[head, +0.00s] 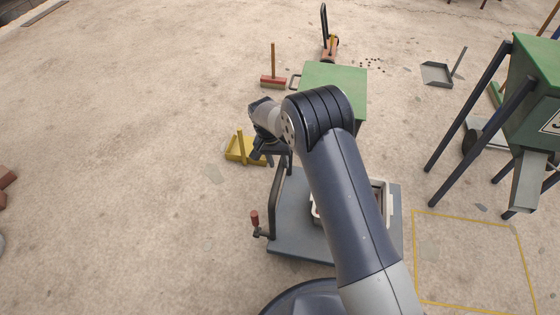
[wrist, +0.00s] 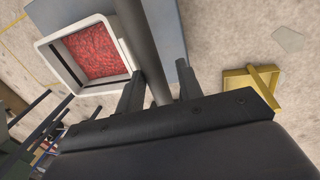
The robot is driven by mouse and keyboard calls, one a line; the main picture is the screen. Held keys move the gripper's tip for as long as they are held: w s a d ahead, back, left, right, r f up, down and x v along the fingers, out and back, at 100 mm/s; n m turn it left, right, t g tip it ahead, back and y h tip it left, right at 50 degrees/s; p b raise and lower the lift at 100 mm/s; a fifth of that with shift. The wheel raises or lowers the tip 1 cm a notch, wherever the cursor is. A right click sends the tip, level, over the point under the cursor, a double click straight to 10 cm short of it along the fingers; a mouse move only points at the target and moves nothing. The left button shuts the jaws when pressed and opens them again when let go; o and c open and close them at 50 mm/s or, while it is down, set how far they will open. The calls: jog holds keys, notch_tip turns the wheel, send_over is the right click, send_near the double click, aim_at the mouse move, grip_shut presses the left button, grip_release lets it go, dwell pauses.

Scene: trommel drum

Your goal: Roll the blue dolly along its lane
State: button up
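The blue-grey dolly (head: 296,232) stands on the floor in front of me, partly hidden behind my arm. It has a dark upright handle frame (head: 275,200) on its left side and a lever with a red grip (head: 254,217). A white crate (head: 389,205) sits on its deck; the wrist view shows red contents (wrist: 92,54) in the crate (wrist: 62,68). My gripper (head: 262,157) is at the handle's far end. In the wrist view the handle bar (wrist: 143,40) passes between the fingers of my gripper (wrist: 160,88); they are apart, with gaps visible beside the bar.
A yellow tray (head: 238,153) lies just beyond my gripper. A green box (head: 350,85) stands behind the dolly. A green machine on dark legs (head: 492,110) stands at right. A yellow floor outline (head: 464,218) lies right of the dolly. The floor at left is largely clear.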

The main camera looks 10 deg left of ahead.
jog(key=shift+o, duration=0.7)
notch_tip(320, 180, up, 11)
jog(key=a+p, duration=0.2)
jog(key=p, duration=0.1)
jog(key=shift+f, duration=0.15)
jog(key=d+f+b, duration=0.1)
jog(key=f, duration=0.2)
jog(key=d+f+b, duration=0.1)
jog(key=f, duration=0.3)
jog(key=d+f+b, duration=0.1)
jog(key=f, duration=0.2)
jog(key=shift+d+f, duration=0.1)
jog(key=shift+f, duration=0.3)
jog(key=shift+d, duration=0.5)
jog(key=shift+r, duration=0.15)
